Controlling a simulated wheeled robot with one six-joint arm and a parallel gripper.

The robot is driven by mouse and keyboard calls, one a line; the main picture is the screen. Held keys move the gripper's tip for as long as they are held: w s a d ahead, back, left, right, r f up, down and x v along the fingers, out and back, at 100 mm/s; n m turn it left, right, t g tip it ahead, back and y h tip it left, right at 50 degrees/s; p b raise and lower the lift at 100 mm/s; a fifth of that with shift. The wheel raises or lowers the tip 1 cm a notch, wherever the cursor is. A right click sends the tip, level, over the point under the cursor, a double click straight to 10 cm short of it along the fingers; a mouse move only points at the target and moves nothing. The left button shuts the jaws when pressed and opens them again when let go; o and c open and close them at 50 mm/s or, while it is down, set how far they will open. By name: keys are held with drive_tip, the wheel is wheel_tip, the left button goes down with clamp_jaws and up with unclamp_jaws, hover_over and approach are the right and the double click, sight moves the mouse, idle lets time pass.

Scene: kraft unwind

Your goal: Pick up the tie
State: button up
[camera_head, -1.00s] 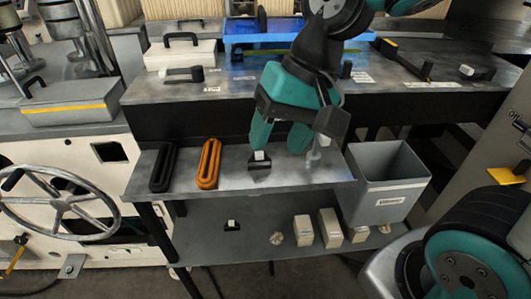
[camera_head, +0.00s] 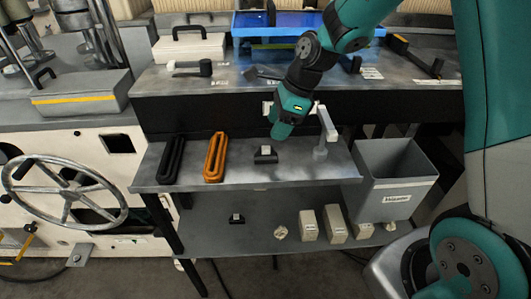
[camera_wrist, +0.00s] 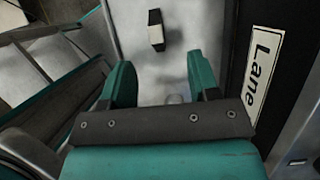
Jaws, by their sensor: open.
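No thing in view is clearly marked as the tie. A small black piece with a white block on it (camera_head: 265,154) lies on the upper grey shelf (camera_head: 215,177); it also shows beyond my fingertips in the wrist view (camera_wrist: 156,30). A similar black-and-white piece (camera_head: 237,218) sits on the lower shelf, with a small beige knotted-looking thing (camera_head: 280,232) to its right. My gripper (camera_head: 284,130) hangs above the upper shelf, near the first piece and apart from it. In the wrist view its two teal fingers (camera_wrist: 160,80) are spread, with nothing held between them.
A black loop (camera_head: 171,158) and an orange loop (camera_head: 214,157) lie left on the upper shelf. Beige boxes (camera_head: 334,224) stand below. A dark panel labelled "Lane" (camera_wrist: 262,70) is close beside my gripper.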

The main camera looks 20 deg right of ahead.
sight(266, 147)
drive_tip(key=x, duration=0.4)
drive_tip(key=shift+a+f, duration=0.15)
drive_tip(key=shift+f, duration=0.1)
drive_tip(key=x, duration=0.3)
drive_tip(key=p+x, duration=0.1)
drive_tip(key=x, duration=0.1)
drive_tip(key=shift+s+a, duration=0.1)
drive_tip(key=shift+s, duration=0.1)
drive_tip(key=shift+c, duration=0.2)
drive_tip(key=c, duration=0.8)
